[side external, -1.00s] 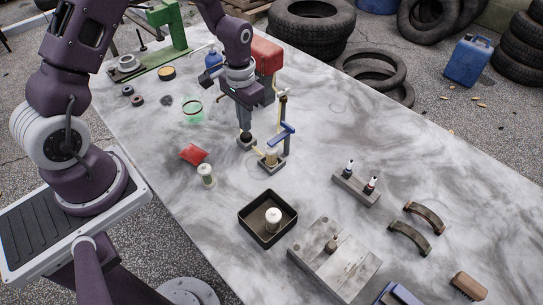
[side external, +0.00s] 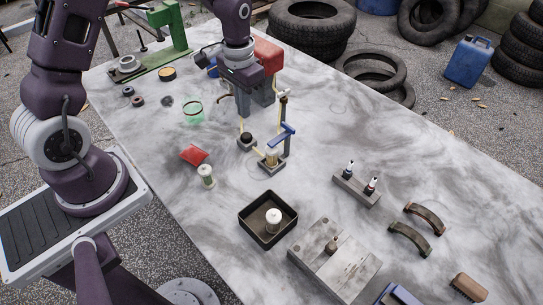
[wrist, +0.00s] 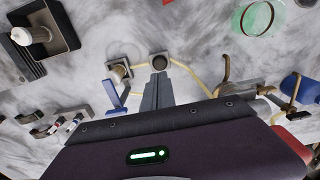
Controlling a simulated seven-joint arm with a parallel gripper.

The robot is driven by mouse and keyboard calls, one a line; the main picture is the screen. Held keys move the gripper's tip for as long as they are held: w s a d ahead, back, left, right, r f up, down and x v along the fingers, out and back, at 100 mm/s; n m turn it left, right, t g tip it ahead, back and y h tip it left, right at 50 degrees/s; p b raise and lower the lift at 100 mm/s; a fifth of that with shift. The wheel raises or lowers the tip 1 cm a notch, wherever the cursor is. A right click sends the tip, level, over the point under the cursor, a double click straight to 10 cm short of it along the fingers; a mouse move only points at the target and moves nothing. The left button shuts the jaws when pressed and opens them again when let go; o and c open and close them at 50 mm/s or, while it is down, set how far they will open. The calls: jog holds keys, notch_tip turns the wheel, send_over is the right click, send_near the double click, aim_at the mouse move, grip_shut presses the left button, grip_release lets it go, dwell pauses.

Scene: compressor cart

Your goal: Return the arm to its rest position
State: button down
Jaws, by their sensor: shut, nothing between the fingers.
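My gripper (side external: 242,104) is above the grey worktable (side external: 330,140), near its far middle part. Its fingers are shut and hold nothing. In the wrist view the closed fingers (wrist: 157,92) point at a small dark round fitting on a square base (wrist: 158,62). In the side external view this fitting (side external: 246,140) stands just below the fingertips, with a gap between them. Beside it is a stand with a blue lever (side external: 281,133) and a pale cylinder (side external: 271,157). A yellow hose (wrist: 196,80) runs near the fitting.
A red compressor (side external: 266,52) stands close behind my gripper. A black tray (side external: 246,222) holds a white-topped cylinder (side external: 273,216). A red packet (side external: 193,154), a green ring (side external: 193,112) and a green stand (side external: 168,35) are to the left.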

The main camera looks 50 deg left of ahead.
jog(key=s+d+r+t, duration=0.15)
jog(key=s+r, duration=0.25)
jog(key=r, duration=0.4)
jog(key=s+d+r+t, duration=0.15)
jog(key=s+r, duration=0.25)
jog(key=r, duration=0.5)
jog(key=s+d+r+t, duration=0.1)
jog(key=s+d+r, duration=0.1)
jog(key=s, duration=0.4)
jog(key=s+d+r+t, duration=0.1)
jog(key=s+r, duration=0.1)
jog(key=s, duration=0.5)
jog(key=shift+s+d+r+t, duration=0.2)
jog(key=shift+d+r+t, duration=0.1)
jog(key=shift+d+r, duration=0.1)
